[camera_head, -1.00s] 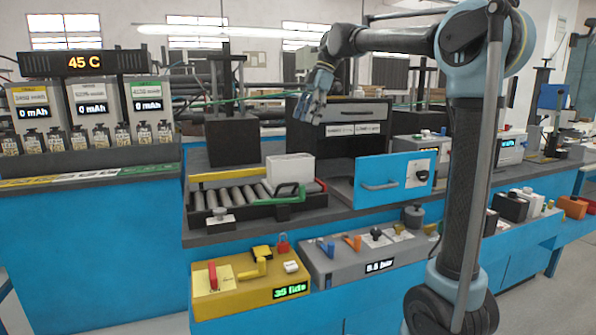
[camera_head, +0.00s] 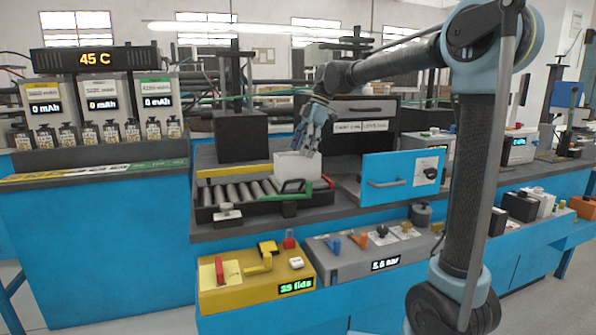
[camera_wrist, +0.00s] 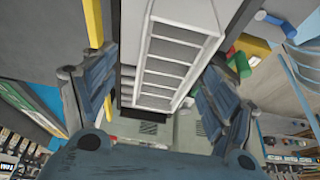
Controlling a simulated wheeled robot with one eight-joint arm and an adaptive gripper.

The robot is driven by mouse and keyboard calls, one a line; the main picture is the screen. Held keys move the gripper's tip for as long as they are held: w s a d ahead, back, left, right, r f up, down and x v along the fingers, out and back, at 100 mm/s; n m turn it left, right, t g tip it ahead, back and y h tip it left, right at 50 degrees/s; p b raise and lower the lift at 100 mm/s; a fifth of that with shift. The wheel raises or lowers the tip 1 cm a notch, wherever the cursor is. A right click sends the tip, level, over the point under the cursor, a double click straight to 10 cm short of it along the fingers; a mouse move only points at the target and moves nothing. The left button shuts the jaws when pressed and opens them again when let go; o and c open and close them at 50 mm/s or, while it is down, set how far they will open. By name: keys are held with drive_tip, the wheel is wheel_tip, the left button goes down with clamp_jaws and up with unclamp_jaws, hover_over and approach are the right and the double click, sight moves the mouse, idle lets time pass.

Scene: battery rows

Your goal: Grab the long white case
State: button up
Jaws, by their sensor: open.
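The long white case (camera_head: 294,167) sits on the roller conveyor (camera_head: 243,190) in the head view, at the right end of the rollers. In the wrist view the white case (camera_wrist: 172,62) shows from above as an open box with a row of compartments. My gripper (camera_head: 310,143) is just above the case in the head view, its fingers pointing down. In the wrist view my gripper (camera_wrist: 160,72) is open, one finger on each side of the case with gaps between. I see no clear contact.
A green clamp handle (camera_head: 292,186) stands at the conveyor's right front, near the case. A yellow bar (camera_head: 228,171) runs along its back. An open blue door (camera_head: 403,178) juts out to the right, and a dark block (camera_head: 240,137) stands behind the rollers.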

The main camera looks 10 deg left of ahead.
sight(297, 160)
drive_tip(key=x, duration=0.3)
drive_tip(key=shift+s+f, duration=0.15)
drive_tip(key=shift+s, duration=0.2)
drive_tip(key=shift+s+a+f, duration=0.1)
drive_tip(key=shift+a+f, duration=0.05)
drive_tip(key=shift+f, duration=0.4)
drive_tip(key=shift+c, duration=0.3)
drive_tip(key=c, duration=1.3)
